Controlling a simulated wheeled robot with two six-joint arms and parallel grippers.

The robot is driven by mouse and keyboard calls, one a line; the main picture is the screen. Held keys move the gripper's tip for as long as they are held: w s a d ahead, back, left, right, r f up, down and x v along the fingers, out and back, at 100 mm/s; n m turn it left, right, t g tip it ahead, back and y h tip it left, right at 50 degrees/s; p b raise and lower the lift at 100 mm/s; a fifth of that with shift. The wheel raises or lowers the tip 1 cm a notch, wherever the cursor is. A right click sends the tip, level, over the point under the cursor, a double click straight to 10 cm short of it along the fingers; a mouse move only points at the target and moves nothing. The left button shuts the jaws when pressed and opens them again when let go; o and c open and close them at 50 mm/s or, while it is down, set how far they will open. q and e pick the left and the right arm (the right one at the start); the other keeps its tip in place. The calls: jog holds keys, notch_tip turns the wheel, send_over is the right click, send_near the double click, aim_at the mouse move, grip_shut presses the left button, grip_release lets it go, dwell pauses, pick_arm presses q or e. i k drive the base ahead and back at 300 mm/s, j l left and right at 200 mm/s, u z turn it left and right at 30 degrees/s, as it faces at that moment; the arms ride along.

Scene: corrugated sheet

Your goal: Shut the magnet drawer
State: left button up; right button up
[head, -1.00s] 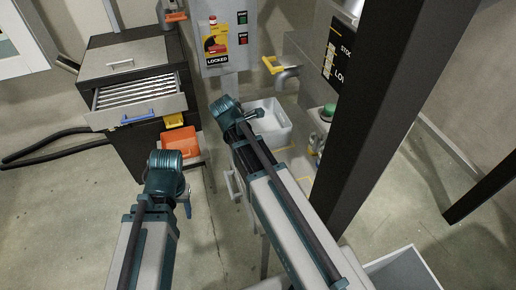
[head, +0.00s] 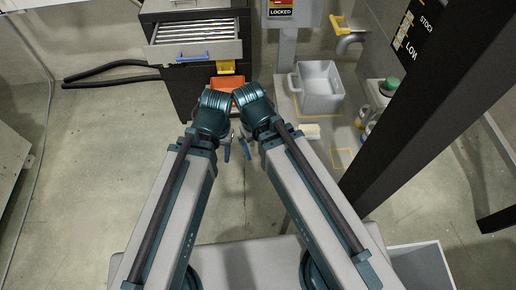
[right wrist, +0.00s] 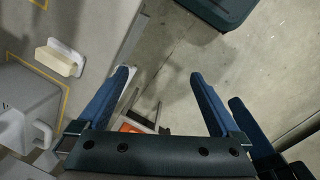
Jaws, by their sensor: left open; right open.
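The magnet drawer (head: 195,50) sticks out open from the front of a dark cabinet at the upper left of the head view. Several light bars lie in it, and a blue handle (head: 209,59) is on its front. My left gripper (head: 226,151) and right gripper (head: 244,149) hang close together, nearer to me and lower in the picture than the drawer, apart from it. The forearms partly hide both. In the right wrist view my right gripper (right wrist: 160,97) shows two blue fingers spread wide, with nothing between them. The drawer is not clear there.
Below the drawer are a yellow handle (head: 225,67) and an orange bin (head: 227,83). A white tub (head: 318,88) stands on a grey surface to the right. A dark post (head: 430,110) rises at the right. The floor (head: 110,130) at the left is mostly clear, with black tubing farther back.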

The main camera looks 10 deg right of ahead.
aim_at(205, 50)
jog(key=i+j, duration=0.1)
jog(key=j, duration=0.2)
jog(key=i+j, duration=0.15)
jog(key=j, duration=0.15)
jog(key=i+j, duration=0.1)
jog(key=j, duration=0.2)
jog(key=i+j+z, duration=0.1)
jog(key=i, duration=0.4)
